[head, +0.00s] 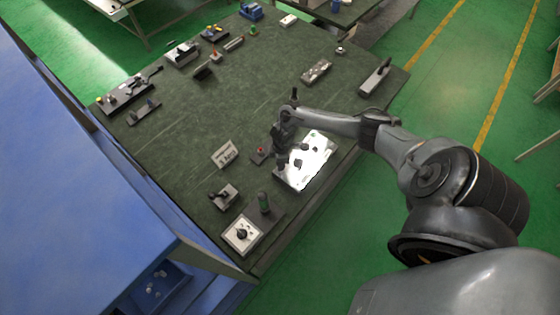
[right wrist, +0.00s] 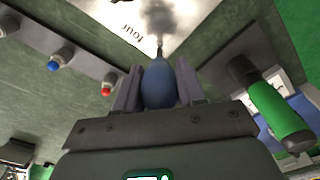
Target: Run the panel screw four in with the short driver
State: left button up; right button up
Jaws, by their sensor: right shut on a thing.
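My right gripper (right wrist: 158,78) is shut on the short driver (right wrist: 158,88), a rounded blue-grey handle between its two fingers. A thin dark shaft points from the handle toward the white panel (right wrist: 110,12), near the printed word "four". A dark blurred patch lies on the panel around the shaft. I cannot tell whether the tip touches a screw; screw four is not clearly visible. In the head view the white panel (head: 318,160) lies at the table's near right side, with my right gripper (head: 282,160) over its left edge. My left gripper is not in view.
A green-handled tool (head: 264,203) stands on a dark base close by; it also shows in the right wrist view (right wrist: 278,118). A white box with a dial (head: 242,235) and a label plate (head: 224,155) are nearby. The table's middle (head: 215,110) is mostly clear.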

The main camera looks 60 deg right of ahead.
jog(key=shift+f+n+b, duration=0.1)
jog(key=shift+n+b, duration=0.5)
jog(key=shift+n, duration=0.4)
jog(key=shift+n+b, duration=0.4)
jog(key=shift+n, duration=0.6)
jog(key=shift+n+b, duration=0.5)
jog(key=shift+n, duration=0.3)
jog(key=shift+n+b, duration=0.55)
jog(key=shift+n, duration=0.65)
